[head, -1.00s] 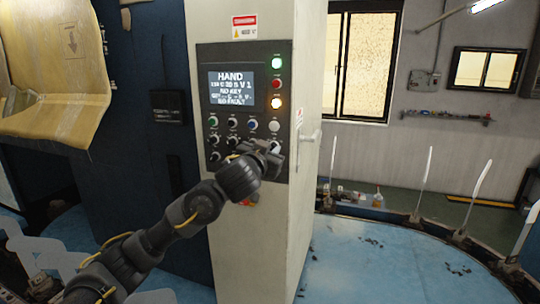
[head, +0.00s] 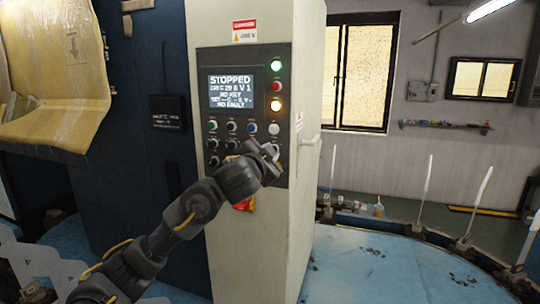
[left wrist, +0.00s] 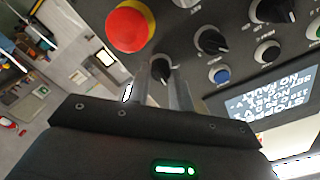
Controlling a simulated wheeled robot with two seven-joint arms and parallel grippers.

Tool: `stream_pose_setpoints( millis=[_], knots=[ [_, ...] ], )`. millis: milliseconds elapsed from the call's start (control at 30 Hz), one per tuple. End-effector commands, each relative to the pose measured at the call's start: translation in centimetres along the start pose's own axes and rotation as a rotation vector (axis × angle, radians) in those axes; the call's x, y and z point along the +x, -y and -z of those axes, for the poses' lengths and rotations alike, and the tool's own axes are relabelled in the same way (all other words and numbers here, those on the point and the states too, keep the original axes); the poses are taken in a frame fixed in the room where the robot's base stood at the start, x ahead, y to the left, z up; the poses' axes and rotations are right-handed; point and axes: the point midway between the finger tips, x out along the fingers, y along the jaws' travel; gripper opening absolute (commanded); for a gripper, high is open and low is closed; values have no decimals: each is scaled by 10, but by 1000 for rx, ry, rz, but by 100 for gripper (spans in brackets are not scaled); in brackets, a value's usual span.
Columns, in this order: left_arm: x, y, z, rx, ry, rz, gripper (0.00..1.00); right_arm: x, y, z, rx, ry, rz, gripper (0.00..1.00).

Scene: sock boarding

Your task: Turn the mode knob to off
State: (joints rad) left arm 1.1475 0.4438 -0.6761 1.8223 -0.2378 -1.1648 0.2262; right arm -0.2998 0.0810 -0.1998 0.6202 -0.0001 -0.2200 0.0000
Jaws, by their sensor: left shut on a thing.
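The control panel (head: 284,172) is on the front of a pale cabinet, and its screen (head: 231,89) reads STOPPED, with NO KEY and NO FAULT below. My left gripper (head: 272,152) is at the lower right of the panel, hiding the knob in the head view. In the left wrist view, the black mode knob (left wrist: 160,68) sits between the two fingers of my left gripper (left wrist: 160,88), which are shut on it. The knob's pointer marking cannot be read. My right gripper is not in view.
A red emergency-stop button (left wrist: 130,26) is close beside the gripped knob. Other black knobs (left wrist: 211,41) and a blue button (left wrist: 220,75) are near the fingers.

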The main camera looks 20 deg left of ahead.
Motion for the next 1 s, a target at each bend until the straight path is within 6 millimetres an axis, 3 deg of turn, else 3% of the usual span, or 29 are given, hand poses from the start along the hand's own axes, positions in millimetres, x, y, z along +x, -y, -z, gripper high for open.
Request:
stream_pose_setpoints(
  millis=[333,367,500,833,1000],
  knots=[
    [0,-1,-1,3,2,-2,0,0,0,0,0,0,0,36],
    [0,-1,-1,3,2,-2,25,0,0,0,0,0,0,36],
    [0,-1,0,2,1,-1,43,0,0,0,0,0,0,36],
    [-3,-1,0,1,-1,-2,43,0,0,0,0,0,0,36],
    [-26,-2,0,-1,-3,-3,43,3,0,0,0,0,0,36]
  ],
)
